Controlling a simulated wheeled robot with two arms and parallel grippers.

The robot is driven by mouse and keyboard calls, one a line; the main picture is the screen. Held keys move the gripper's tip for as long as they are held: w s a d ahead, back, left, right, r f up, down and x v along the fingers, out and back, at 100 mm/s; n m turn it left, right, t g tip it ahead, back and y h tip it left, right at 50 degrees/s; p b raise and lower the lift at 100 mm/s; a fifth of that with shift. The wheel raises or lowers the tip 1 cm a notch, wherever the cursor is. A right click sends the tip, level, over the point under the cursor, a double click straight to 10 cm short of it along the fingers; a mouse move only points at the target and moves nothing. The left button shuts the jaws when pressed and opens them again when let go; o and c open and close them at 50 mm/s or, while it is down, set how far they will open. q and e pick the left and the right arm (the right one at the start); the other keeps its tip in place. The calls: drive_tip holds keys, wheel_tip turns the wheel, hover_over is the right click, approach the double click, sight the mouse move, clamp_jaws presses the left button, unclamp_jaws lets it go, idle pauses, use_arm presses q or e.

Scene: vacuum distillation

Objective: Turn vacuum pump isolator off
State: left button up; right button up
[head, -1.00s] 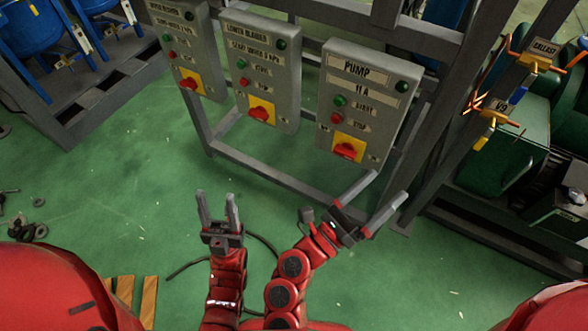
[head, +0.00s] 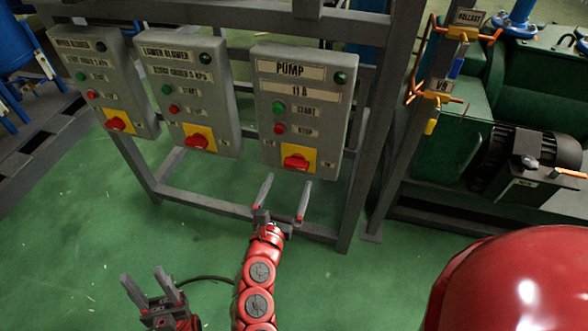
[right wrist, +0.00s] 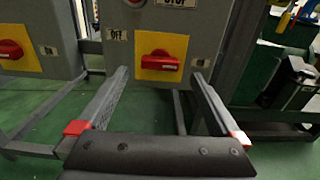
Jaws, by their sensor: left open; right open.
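The pump control box (head: 303,80) is a grey panel labelled PUMP, with a green and a red button. Its isolator is a red rotary knob (head: 296,162) on a yellow plate, low on the box. In the right wrist view the knob (right wrist: 158,61) lies ahead between the fingers, its handle roughly horizontal, with OFF marked at upper left. My right gripper (head: 284,199) is open and empty, just below and in front of the knob, apart from it. It also shows in the right wrist view (right wrist: 160,100). My left gripper (head: 148,287) is open and empty, low at the left.
Two similar boxes, the lower blower box (head: 187,90) and another (head: 101,80), hang left of the pump box on a grey frame (head: 230,206). Yellow-handled valves (head: 440,97) and a green pump with a black motor (head: 535,155) stand at the right. Green floor lies open in front.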

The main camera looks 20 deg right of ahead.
sight(295, 167)
drive_tip(key=shift+x, duration=3.15)
drive_tip(key=c, duration=1.2)
drive_tip(key=shift+c, duration=0.2)
